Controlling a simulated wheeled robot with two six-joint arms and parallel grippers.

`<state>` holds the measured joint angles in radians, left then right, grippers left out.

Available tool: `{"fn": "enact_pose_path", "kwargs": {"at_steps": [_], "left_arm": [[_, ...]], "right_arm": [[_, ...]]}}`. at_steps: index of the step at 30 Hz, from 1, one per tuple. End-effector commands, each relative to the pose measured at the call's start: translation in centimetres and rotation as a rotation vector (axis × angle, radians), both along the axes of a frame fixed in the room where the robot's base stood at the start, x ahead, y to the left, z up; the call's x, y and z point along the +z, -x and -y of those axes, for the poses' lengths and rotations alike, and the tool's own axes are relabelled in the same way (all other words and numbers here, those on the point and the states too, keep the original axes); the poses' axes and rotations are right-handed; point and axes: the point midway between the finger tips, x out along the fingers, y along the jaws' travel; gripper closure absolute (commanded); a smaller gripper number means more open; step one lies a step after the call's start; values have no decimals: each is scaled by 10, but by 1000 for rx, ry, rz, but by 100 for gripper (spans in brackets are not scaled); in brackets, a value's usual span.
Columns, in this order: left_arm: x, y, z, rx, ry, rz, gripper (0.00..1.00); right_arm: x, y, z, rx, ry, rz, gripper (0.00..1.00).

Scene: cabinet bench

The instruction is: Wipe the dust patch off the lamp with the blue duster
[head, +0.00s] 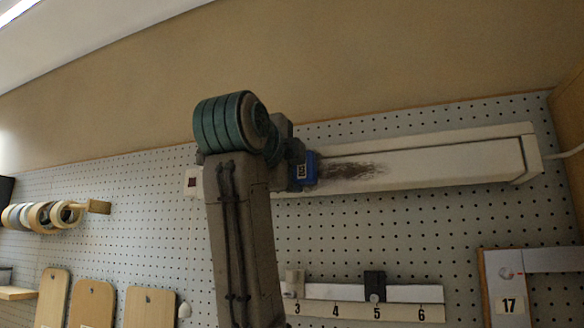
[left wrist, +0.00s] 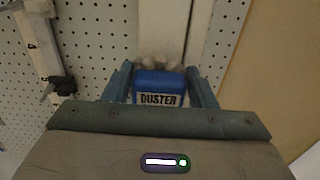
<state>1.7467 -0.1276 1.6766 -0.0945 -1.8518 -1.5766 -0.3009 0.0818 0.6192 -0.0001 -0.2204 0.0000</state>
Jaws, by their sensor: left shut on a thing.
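The lamp (head: 450,163) is a long white bar fixed across the pegboard in the head view. A dark brown dust patch (head: 348,171) lies on its front, left of the middle. My left gripper (left wrist: 160,88) is shut on the blue duster (left wrist: 158,86), whose label reads "DUSTER". In the head view the duster (head: 303,168) is at the left end of the dust patch, close against the lamp. Pale bristles show beyond it in the left wrist view. My left arm hides part of the lamp. I cannot tell how firmly the duster touches. My right gripper is not in view.
A numbered rail (head: 360,293) with small hooks is below the lamp. A roll holder with several tape rolls (head: 40,215) and wooden boards (head: 92,303) hang at left. A white cable leaves the lamp's right end.

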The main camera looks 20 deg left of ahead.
Motion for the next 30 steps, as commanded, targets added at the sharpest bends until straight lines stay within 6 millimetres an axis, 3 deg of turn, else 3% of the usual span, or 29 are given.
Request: {"fn": "enact_pose_path", "kwargs": {"at_steps": [30], "left_arm": [[0, -19, 1, 0, 0, 0, 71]], "right_arm": [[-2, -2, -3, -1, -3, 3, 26]]}}
